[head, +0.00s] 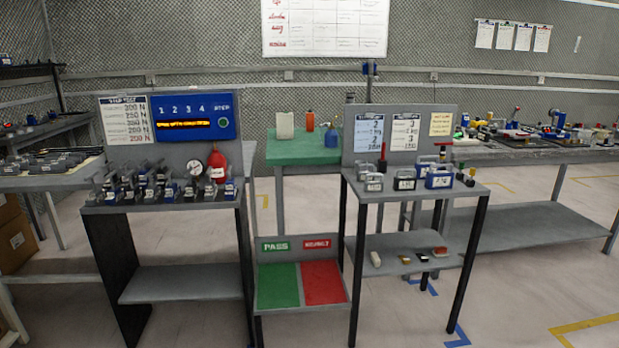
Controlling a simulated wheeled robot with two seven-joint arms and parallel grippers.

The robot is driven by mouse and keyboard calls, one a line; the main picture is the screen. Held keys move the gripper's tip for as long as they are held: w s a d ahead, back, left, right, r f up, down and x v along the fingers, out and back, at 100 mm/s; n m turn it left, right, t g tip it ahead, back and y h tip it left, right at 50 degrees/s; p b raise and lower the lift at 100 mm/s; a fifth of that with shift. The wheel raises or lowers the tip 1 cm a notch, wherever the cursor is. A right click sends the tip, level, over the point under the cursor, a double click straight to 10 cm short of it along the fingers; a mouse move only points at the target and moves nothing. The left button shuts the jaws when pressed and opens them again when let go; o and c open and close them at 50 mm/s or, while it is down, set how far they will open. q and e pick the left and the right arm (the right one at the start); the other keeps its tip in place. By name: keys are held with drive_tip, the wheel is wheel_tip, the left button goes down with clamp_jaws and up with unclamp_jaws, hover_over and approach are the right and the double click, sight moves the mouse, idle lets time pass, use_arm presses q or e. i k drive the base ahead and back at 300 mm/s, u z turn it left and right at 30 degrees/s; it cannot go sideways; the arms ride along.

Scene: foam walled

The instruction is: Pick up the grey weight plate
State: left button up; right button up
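I cannot clearly make out a grey weight plate at this distance. The likeliest match is among the grey blocks with pale labels on the right stand's top: one grey block (373,183) at the front left, and a darker grey one (404,181) right of it. Blue-framed blocks (438,178) stand to their right. All rest upright on the grey stand top (385,196). Neither of my grippers is in the head view.
The left stand (165,208) holds many small fixtures and a red bottle-like object (216,162). Between the stands is a low bin with green (278,288) and red (322,283) panels. Small items lie on the right stand's lower shelf (390,245). Floor in front is clear.

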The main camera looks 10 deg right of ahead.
sight(369, 187)
drive_tip(key=u, duration=0.9)
drive_tip(key=i, duration=2.05)
drive_tip(key=z, duration=0.7)
drive_tip(key=i, duration=1.3)
drive_tip(key=z, duration=1.1)
